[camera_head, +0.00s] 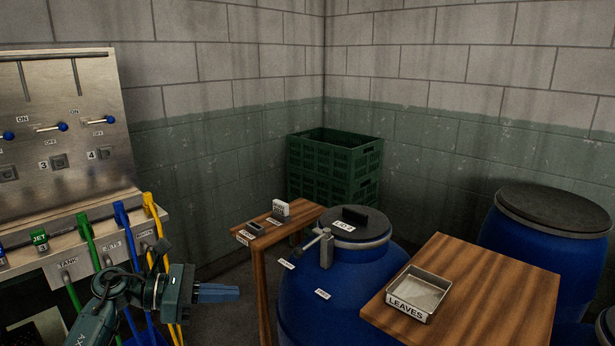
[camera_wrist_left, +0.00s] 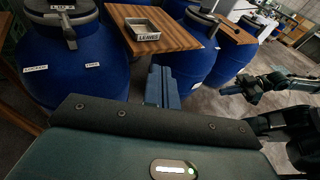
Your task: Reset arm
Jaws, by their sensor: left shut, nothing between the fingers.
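My left gripper (camera_head: 236,293) is at the lower left in the head view, in front of the steel panel and its hoses. Its blue-grey fingers are together, with nothing between them, and point right toward the blue barrel. The same fingers (camera_wrist_left: 162,86) show in the left wrist view, pointing toward the wooden table. In that view, part of my right arm with its gripper (camera_wrist_left: 234,89) shows at the right, over the floor. It is too small to tell whether that gripper is open or shut.
A steel panel (camera_head: 65,130) with levers stands left, with coloured hoses below. A lidded blue barrel (camera_head: 345,295) stands between a small wooden table (camera_head: 274,232) and a larger one (camera_head: 480,290) bearing a LEAVES tray (camera_head: 407,306). Green crates (camera_head: 333,165) and another barrel (camera_head: 540,250) stand behind.

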